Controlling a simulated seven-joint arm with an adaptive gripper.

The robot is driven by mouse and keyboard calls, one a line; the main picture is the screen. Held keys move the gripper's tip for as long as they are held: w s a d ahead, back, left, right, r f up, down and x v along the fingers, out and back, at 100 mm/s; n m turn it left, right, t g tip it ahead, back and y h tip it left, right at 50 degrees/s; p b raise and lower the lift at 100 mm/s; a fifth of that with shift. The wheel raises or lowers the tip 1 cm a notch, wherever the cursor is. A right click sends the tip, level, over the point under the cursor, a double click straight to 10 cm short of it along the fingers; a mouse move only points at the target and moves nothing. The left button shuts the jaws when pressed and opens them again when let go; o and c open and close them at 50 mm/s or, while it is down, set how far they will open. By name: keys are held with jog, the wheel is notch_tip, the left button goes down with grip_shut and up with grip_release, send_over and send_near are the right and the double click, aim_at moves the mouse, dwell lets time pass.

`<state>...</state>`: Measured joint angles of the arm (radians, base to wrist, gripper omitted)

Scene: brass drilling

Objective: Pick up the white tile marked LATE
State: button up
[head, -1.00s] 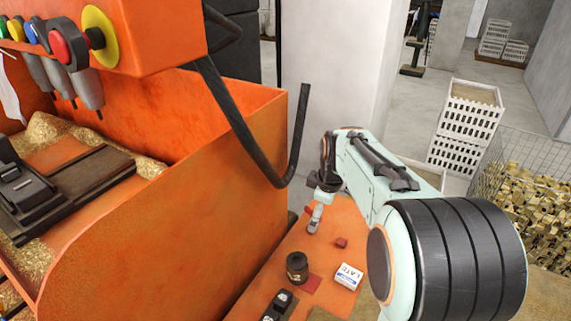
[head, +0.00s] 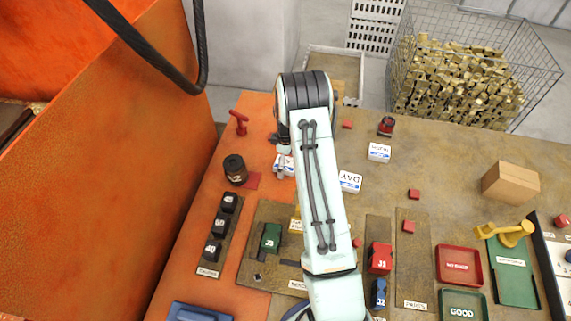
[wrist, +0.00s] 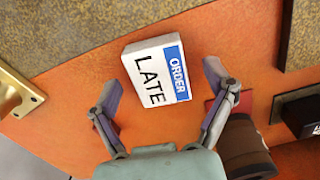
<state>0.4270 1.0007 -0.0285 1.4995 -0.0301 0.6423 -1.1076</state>
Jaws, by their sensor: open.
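The white tile marked LATE (wrist: 156,76), with a blue ORDER band, lies flat on the orange surface in the wrist view. My gripper (wrist: 163,88) is open, with one finger toward each side of the tile and nothing held. The tile sits between and slightly beyond the fingertips; I cannot tell the height gap. In the head view the tile (head: 279,168) is partly hidden by my gripper (head: 284,157), which is right over it.
A dark round jar (head: 235,170) stands close by, left of the tile; it shows beside my right finger in the wrist view (wrist: 246,148). White DAY tile (head: 350,181) and another white tile (head: 379,152) lie to the right. A red T-shaped piece (head: 239,121) stands behind left.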

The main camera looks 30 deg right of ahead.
jog(key=c, duration=1.2)
jog(key=shift+c, duration=0.2)
